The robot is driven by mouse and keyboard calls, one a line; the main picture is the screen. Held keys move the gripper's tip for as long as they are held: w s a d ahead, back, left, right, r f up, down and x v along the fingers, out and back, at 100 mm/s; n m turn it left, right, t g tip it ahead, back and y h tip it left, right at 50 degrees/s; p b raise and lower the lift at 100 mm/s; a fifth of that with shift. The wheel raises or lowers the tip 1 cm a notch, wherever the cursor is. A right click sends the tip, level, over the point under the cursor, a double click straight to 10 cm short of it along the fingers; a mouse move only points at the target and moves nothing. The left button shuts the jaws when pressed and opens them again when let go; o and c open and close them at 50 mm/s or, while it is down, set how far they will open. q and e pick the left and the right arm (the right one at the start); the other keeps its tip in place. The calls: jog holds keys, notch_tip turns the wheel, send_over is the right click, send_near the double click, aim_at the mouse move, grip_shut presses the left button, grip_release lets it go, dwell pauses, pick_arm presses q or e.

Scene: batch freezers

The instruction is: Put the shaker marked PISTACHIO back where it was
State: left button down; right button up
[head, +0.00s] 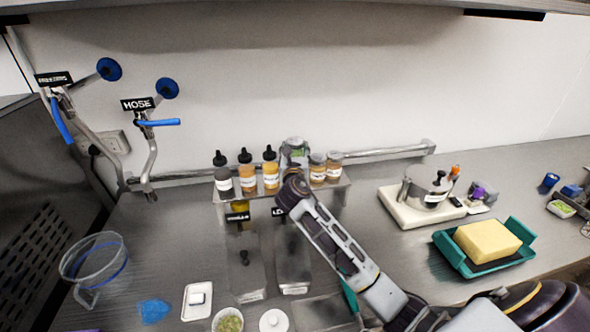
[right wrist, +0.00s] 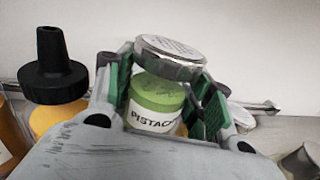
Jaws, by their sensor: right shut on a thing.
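The PISTACHIO shaker (right wrist: 155,98), with a green body, white label and metal lid, is between the green-padded fingers of my right gripper (right wrist: 165,95), which is shut on it. In the head view the shaker (head: 296,146) shows at the small shelf (head: 340,185), between the squeeze bottles and two other shakers (head: 326,166). It looks upright; my right gripper (head: 295,165) and arm hide its lower part, so I cannot tell whether it touches the shelf. My left gripper is not in view.
Black-capped squeeze bottles (head: 246,172) stand close on the left of the shaker; one bottle (right wrist: 55,75) also shows in the right wrist view. A wall rail (head: 390,153) runs behind. Metal bins (head: 247,275) lie in front, and a butter tray (head: 465,262) sits at right.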

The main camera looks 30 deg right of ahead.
jog(key=shift+f, duration=0.9)
jog(key=shift+f, duration=2.55)
jog(key=shift+f, duration=0.15)
jog(key=o, duration=0.7)
jog(key=shift+o, duration=0.2)
jog(key=shift+b+v, duration=0.75)
jog(key=shift+v, duration=5.25)
